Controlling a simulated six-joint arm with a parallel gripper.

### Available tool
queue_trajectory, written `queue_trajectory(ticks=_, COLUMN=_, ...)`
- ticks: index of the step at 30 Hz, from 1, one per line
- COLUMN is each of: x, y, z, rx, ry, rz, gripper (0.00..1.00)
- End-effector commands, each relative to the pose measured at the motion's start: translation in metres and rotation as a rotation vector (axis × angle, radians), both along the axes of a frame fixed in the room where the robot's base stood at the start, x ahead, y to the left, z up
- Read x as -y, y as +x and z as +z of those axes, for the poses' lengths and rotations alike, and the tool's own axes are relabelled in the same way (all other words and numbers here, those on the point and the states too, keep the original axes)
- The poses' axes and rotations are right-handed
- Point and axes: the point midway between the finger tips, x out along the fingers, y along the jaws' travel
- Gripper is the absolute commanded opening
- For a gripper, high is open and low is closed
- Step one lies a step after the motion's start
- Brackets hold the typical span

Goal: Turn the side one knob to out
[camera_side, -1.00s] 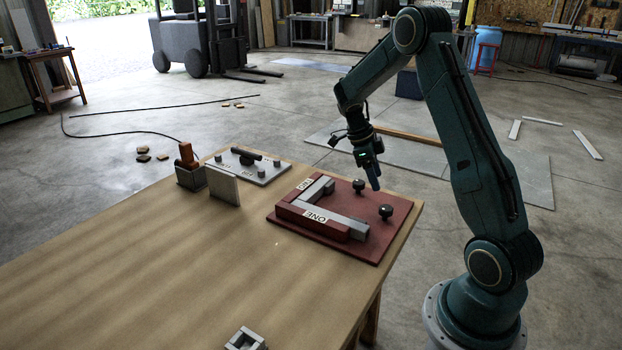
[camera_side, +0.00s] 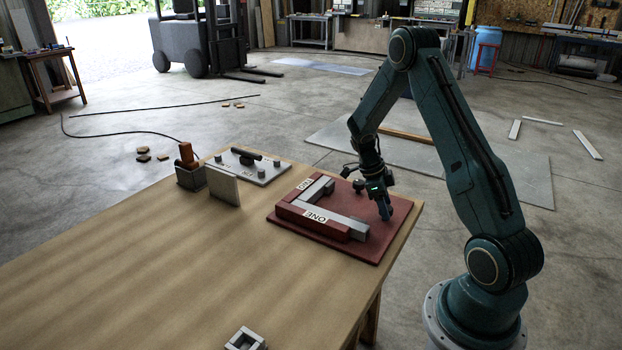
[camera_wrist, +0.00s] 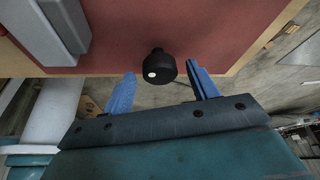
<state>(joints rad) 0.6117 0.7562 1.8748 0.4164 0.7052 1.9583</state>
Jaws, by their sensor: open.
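The red fixture board (camera_side: 384,243) lies on the table with an L of red blocks and grey bars. The block labelled ONE (camera_side: 312,221) is along its near side, and a second labelled block (camera_side: 304,187) is along its left side. My gripper (camera_side: 386,213) is low over the right part of the board, covering one knob in the side view. In the wrist view that black knob (camera_wrist: 159,67), with a white dot, stands between and just beyond my open blue fingers (camera_wrist: 163,90), apart from them. The other black knob (camera_side: 359,185) is just left of my gripper.
A grey plate with a dark handle and pegs (camera_side: 249,168) lies at the back of the table. Beside it are a holder with an orange-handled tool (camera_side: 188,168) and an upright grey plate (camera_side: 223,185). A small square metal part (camera_side: 245,339) is at the front. The left tabletop is clear.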

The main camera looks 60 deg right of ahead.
Motion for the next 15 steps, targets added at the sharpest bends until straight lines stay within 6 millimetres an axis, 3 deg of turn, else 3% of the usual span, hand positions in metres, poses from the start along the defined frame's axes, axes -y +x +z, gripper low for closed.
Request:
queue_trajectory(ticks=4, x=0.0001, y=0.0001, z=0.0001, rx=0.0, ry=0.0, rz=0.0, gripper=0.55)
queue_trajectory(ticks=10, x=0.0001, y=0.0001, z=0.0003, rx=0.0, ry=0.0, rz=0.0, gripper=0.16)
queue_trajectory(ticks=15, x=-0.0001, y=0.0001, z=0.0005, rx=0.0, ry=0.0, rz=0.003, gripper=0.14)
